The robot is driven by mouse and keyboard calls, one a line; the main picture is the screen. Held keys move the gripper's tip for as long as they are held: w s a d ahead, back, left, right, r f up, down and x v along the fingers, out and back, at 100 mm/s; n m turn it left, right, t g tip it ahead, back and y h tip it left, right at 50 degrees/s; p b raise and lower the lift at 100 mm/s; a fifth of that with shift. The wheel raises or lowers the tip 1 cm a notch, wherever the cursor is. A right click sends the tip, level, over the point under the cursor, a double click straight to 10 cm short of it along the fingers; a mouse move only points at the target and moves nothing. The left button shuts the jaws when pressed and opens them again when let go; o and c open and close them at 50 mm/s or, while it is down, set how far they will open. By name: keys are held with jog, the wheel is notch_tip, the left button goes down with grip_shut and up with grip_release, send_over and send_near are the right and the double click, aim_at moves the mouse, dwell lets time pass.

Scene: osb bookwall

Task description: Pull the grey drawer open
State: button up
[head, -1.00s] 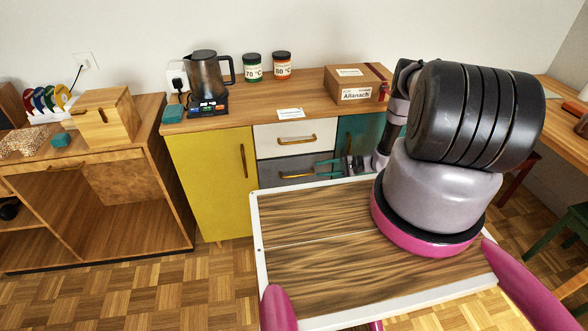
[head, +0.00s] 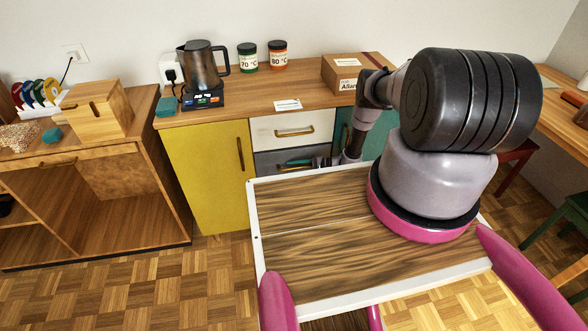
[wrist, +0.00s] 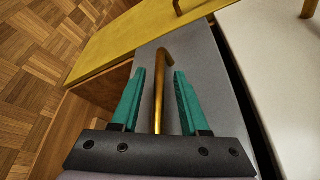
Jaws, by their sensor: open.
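The grey drawer (head: 264,160) is below a white drawer in the cabinet; my tray hides its lower part in the head view. In the wrist view its grey front (wrist: 205,75) fills the middle, with a brass bar handle (wrist: 158,100) along it. My gripper (wrist: 160,72) has teal fingers, open, one on each side of the handle, with a gap visible on both sides. The gripper also shows at the drawer front in the head view (head: 296,163). I cannot tell whether the drawer is slightly out.
The white drawer (head: 272,137) is directly above. A yellow door (head: 205,180) is to the left and a teal front to the right. A kettle (head: 203,68), two jars and a cardboard box (head: 340,72) stand on the countertop. Parquet floor is free in front.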

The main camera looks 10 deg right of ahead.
jog(key=shift+a, duration=0.1)
grip_shut()
dwell(1.4)
